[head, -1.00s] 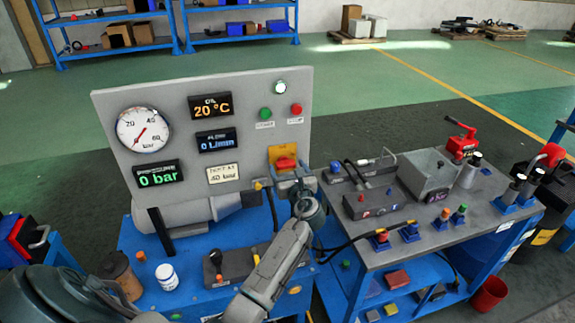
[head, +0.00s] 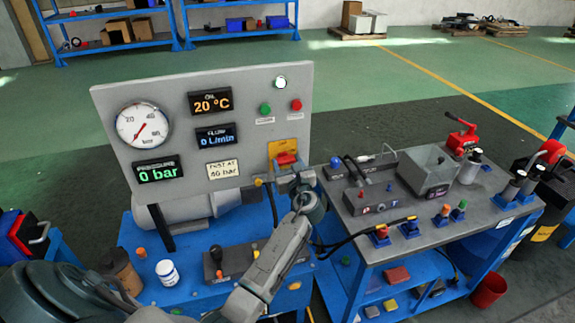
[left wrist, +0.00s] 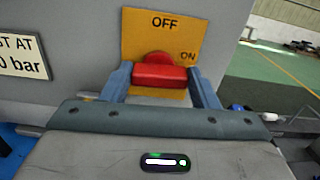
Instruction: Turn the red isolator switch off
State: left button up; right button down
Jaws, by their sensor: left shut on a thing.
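The red isolator switch (head: 287,158) sits on a yellow plate (head: 276,149) at the lower right of the grey panel. In the left wrist view its red handle (left wrist: 160,76) lies level across the plate. OFF is printed above the handle and ON to its upper right. My left gripper (head: 286,172) is at the switch, its blue fingers on either side of the handle. It is shut on the handle, as the left wrist view also shows (left wrist: 160,84). My right gripper is not in view.
The grey panel (head: 250,125) carries a round gauge (head: 143,127), displays, and green and red buttons. Below it is a blue bench (head: 200,292) with a white jar (head: 167,272).

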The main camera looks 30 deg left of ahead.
pick_arm(q)
jog(key=n+b, duration=0.3)
jog(key=n, duration=0.1)
jog(key=shift+s+f+n, duration=0.1)
jog(key=shift+f+n, duration=0.05)
jog(key=shift+n, duration=0.25)
jog(key=n+b, duration=0.3)
jog(key=n, duration=0.1)
jog(key=shift+a+f, duration=0.1)
jog(key=n+b, duration=0.4)
jog(key=n, duration=0.1)
jog(key=shift+s, duration=0.1)
jog(key=shift+n+b, duration=0.8)
jog(key=shift+n, duration=0.2)
jog(key=shift+n+b, duration=0.4)
jog(key=shift+n, duration=0.5)
jog(key=o, duration=1)
jog(key=shift+a, duration=0.1)
